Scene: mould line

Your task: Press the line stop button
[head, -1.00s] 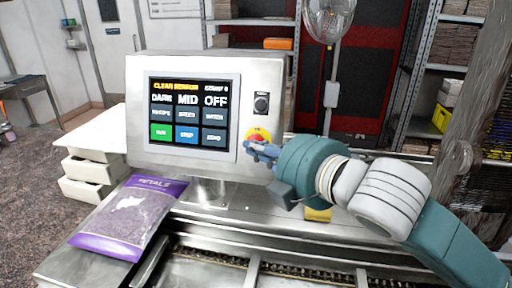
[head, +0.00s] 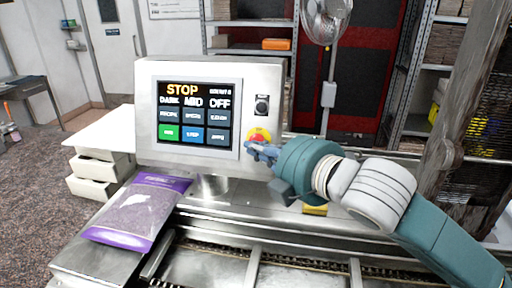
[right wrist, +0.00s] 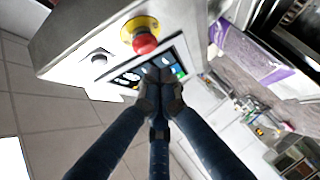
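The line stop button is a red mushroom button on a yellow round base (head: 259,135), on the lower right of the control panel's (head: 270,85) front. In the right wrist view the red button (right wrist: 144,42) shows just beyond my fingertips. My right gripper (head: 261,152) is at the button and partly hides its lower part in the head view. In the right wrist view its fingers (right wrist: 160,76) are together with nothing between them. I cannot tell whether the fingertips touch the button. The panel's screen (head: 199,115) reads STOP at the top. My left gripper is not in view.
A black switch (head: 262,105) sits above the button. A purple-edged bag (head: 138,212) lies on the metal surface left of the panel. A chain conveyor (head: 290,268) runs along the front. A fan (head: 325,20) stands behind. A wooden post (head: 455,110) rises at right.

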